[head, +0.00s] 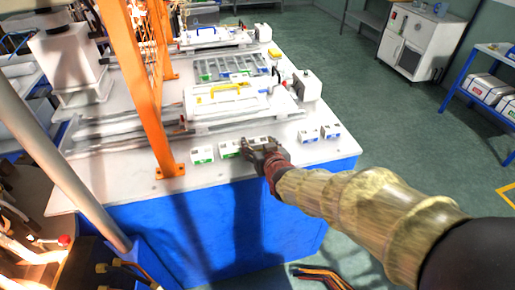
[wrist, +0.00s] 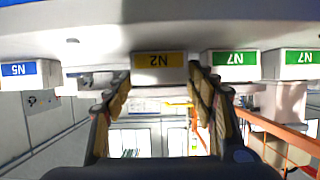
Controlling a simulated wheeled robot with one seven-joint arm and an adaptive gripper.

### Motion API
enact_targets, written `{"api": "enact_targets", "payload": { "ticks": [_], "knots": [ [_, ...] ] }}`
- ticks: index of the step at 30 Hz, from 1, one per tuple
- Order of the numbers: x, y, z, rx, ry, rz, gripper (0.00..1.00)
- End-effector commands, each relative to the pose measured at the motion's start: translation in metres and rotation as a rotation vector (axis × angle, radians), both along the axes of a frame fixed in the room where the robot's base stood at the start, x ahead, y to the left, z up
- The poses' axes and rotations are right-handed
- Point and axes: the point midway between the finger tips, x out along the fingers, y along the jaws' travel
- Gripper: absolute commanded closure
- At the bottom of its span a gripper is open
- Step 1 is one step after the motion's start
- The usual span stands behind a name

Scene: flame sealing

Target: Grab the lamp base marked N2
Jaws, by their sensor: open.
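The N2 lamp base (wrist: 160,74) is a small white box with a yellow label. It appears upside down in the wrist view, centred between the fingers of my gripper (wrist: 158,82). The fingers are apart, one on each side of the box, and their tips come up to its sides. I cannot tell whether they touch it. In the head view my gripper (head: 262,149) is at the front edge of the white table and partly hides the row of boxes there.
Two green-labelled N7 boxes, one close beside N2 (wrist: 235,73) and one farther out (wrist: 299,58), flank one side. A blue-labelled N5 box (wrist: 25,74) stands on the other, with a wider gap. An orange post (head: 140,90) rises from the white table (head: 110,180).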

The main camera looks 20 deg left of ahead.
Motion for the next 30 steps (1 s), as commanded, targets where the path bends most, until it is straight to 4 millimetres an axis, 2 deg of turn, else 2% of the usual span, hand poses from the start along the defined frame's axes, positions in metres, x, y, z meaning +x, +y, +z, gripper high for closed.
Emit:
{"api": "enact_targets", "payload": {
  "ticks": [6,22,30],
  "knots": [
    [0.0001,-0.0001,0.0004,0.000,0.000,0.000,0.45],
    [-0.0003,-0.0002,-0.0002,-0.001,0.001,0.000,0.75],
    [-0.0001,-0.0002,0.0013,-0.001,0.001,0.000,0.75]
  ]
}}
